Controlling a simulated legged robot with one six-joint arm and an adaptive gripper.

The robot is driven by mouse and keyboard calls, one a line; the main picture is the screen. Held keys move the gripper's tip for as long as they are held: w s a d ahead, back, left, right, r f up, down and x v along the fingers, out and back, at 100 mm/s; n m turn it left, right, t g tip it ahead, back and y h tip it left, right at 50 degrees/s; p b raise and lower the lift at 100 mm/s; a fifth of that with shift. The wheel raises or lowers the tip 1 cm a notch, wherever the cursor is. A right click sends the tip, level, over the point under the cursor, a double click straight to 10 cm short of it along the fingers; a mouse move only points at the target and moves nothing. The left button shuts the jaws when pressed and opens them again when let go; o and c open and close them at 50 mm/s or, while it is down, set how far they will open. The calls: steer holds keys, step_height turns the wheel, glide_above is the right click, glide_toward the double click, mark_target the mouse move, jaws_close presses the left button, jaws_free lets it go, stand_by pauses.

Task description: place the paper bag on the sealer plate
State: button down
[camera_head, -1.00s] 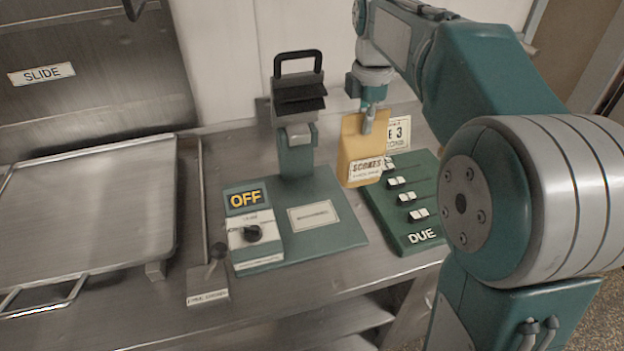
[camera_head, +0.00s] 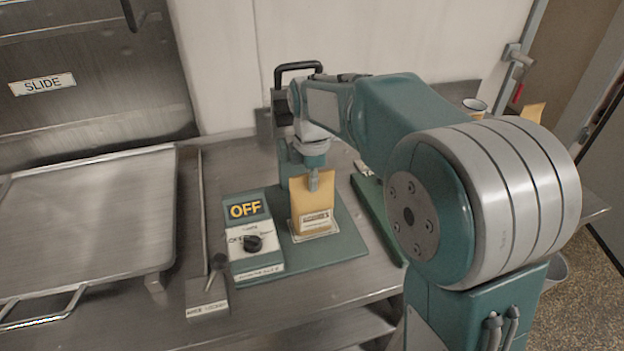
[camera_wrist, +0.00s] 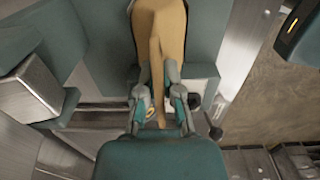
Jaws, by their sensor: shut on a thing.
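The tan paper bag (camera_head: 310,205) stands upright over the green sealer plate (camera_head: 335,250), with its white label facing the front. It also shows in the wrist view (camera_wrist: 160,28). My gripper (camera_head: 314,181) is shut on the bag's top edge, and the wrist view shows both fingers (camera_wrist: 158,90) pinching it. The bag's bottom is over the plate's label; I cannot tell whether it touches the plate. The sealer's post and black handle (camera_head: 298,68) are behind, partly hidden by my arm. The control box (camera_head: 250,240) at the plate's left reads OFF.
A large metal tray (camera_head: 90,225) and a small lever block (camera_head: 208,295) lie to the left. The green DUE board (camera_head: 378,215) is at the right, mostly behind my arm. A mug (camera_head: 474,107) and another tan bag (camera_head: 533,112) stand at the far right.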

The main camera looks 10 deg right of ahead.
steer(key=c, duration=0.8)
jaws_free()
step_height(320, 180, up, 12)
steer(key=s+d+m+t, duration=0.3)
steer(key=s+d+m, duration=0.3)
steer(key=s+m, duration=0.5)
steer(key=s+d+f+m+t, duration=0.1)
steer(key=s+d+f+m, duration=0.1)
steer(key=s, duration=0.4)
steer(key=s+d+f+m+t, duration=0.1)
steer(key=s+d+f+m, duration=0.1)
steer(key=s+f+m, duration=0.3)
steer(key=shift+s+f+m, duration=0.2)
steer(key=shift+s+m, duration=0.9)
